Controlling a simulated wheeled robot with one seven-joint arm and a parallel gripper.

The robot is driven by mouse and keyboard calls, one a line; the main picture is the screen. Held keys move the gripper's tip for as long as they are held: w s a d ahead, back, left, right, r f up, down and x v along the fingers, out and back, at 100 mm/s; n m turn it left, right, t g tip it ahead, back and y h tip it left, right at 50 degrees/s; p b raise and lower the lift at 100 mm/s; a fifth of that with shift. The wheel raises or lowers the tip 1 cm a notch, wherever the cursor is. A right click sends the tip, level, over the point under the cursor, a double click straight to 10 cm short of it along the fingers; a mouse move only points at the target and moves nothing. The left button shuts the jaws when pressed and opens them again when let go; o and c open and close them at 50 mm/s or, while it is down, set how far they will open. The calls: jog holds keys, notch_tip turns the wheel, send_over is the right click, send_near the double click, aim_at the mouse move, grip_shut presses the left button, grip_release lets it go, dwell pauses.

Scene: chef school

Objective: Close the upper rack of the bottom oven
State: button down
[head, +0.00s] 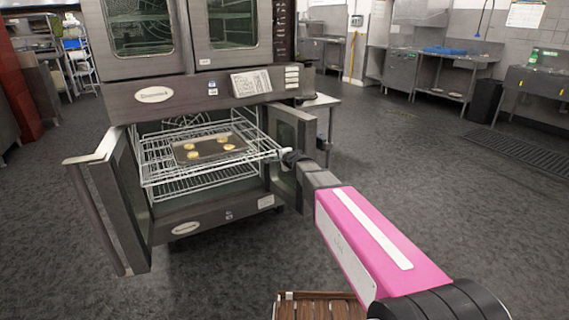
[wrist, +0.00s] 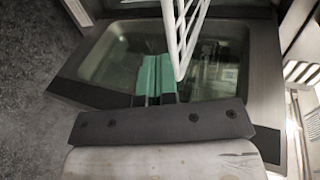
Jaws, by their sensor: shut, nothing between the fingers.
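The bottom oven (head: 165,228) stands with its left door (head: 112,200) and right door (head: 290,150) swung open. Its upper rack (head: 160,160), of pale wire, sticks out of the oven and carries a dark tray (head: 185,153) with several round golden pieces. My gripper (head: 287,157) is at the rack's front right corner, close to the right door. In the wrist view my gripper's green fingers (wrist: 155,78) are together, beside the white rack wires (wrist: 186,35); I cannot tell whether they touch. The right door's glass (wrist: 115,55) lies behind them.
A lower rack (head: 190,185) sits under the upper one. The top oven (head: 140,30) is above, with its doors shut. A wooden slatted thing (head: 318,306) is at the bottom edge. The floor (head: 400,150) to the right is clear.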

aim_at(248, 130)
jog(key=shift+w+a+r, duration=0.1)
jog(key=shift+w+a, duration=0.2)
jog(key=shift+w, duration=0.2)
jog(key=w+a, duration=0.6)
jog(key=w, duration=0.4)
jog(key=w+a, duration=0.6)
jog(key=w, duration=0.4)
jog(key=w+a, duration=0.7)
jog(key=w, duration=0.4)
